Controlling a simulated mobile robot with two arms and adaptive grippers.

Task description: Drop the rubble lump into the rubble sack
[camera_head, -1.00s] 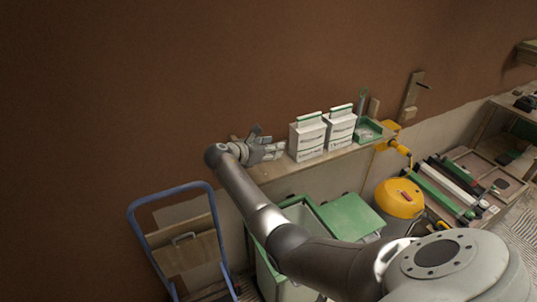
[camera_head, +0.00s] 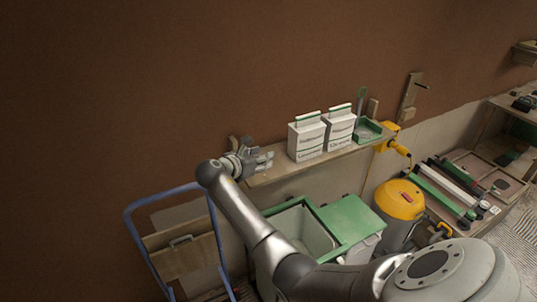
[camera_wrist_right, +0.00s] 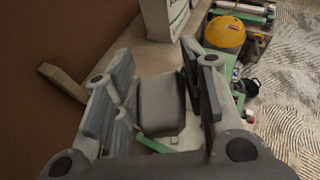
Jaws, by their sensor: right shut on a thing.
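In the head view my right gripper (camera_head: 258,160) is at the left end of the wall shelf, beside its edge. In the head view the lump cannot be made out from the grey fingers. An open green-rimmed container (camera_head: 318,232), possibly the rubble sack, stands below the shelf, to the right of and lower than the gripper. My arm hides part of its front. My left gripper is not in view.
The shelf (camera_head: 283,168) holds two white packages (camera_head: 307,137) and a green tray (camera_head: 368,131). A green lid (camera_head: 350,218) lies right of the container. A yellow-topped vacuum (camera_head: 399,199) stands further right. A blue-framed trolley (camera_head: 131,234) stands at left.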

